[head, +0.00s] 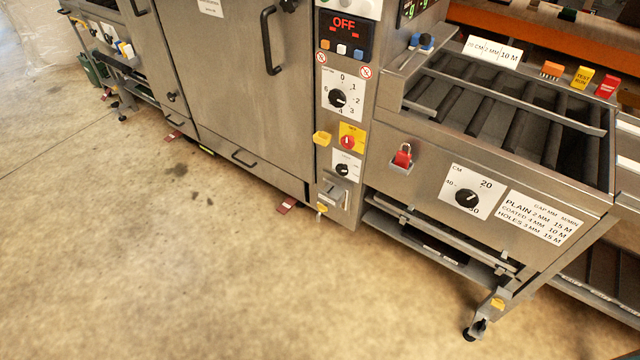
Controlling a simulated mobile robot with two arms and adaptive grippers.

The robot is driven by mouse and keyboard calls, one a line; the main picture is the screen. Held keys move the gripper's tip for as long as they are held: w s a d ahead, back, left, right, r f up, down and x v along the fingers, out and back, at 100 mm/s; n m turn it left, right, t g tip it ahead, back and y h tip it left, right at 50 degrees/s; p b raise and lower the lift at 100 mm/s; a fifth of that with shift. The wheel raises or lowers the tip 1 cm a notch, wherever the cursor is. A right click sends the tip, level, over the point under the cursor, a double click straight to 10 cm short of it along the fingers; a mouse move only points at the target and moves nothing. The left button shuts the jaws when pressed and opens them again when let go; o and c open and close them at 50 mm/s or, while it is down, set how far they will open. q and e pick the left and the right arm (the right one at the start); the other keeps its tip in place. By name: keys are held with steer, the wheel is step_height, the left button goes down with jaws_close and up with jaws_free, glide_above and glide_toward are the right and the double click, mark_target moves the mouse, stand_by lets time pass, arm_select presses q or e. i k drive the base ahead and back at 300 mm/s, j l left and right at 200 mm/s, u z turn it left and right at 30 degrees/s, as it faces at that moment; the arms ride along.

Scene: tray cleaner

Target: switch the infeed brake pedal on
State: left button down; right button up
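No pedal in the head view carries a label I can read as infeed brake, so I cannot tell for sure which one it is. A small yellow tab (497,303) sits low on the leg of the roller table at the right, just above a dark caster (474,329). Two red pedals stick out at floor level under the steel machine, one near the middle (287,206) and one farther left (173,135). Whether any of them is pressed is too small to tell. Neither of my grippers is in view.
A control column (343,180) shows a red OFF display (344,25) above several knobs. The concrete floor (200,270) in front is clear.

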mark_target(290, 201)
steer(key=i+j+z, duration=0.95)
steer(key=j+z, duration=0.2)
steer(key=j, duration=0.2)
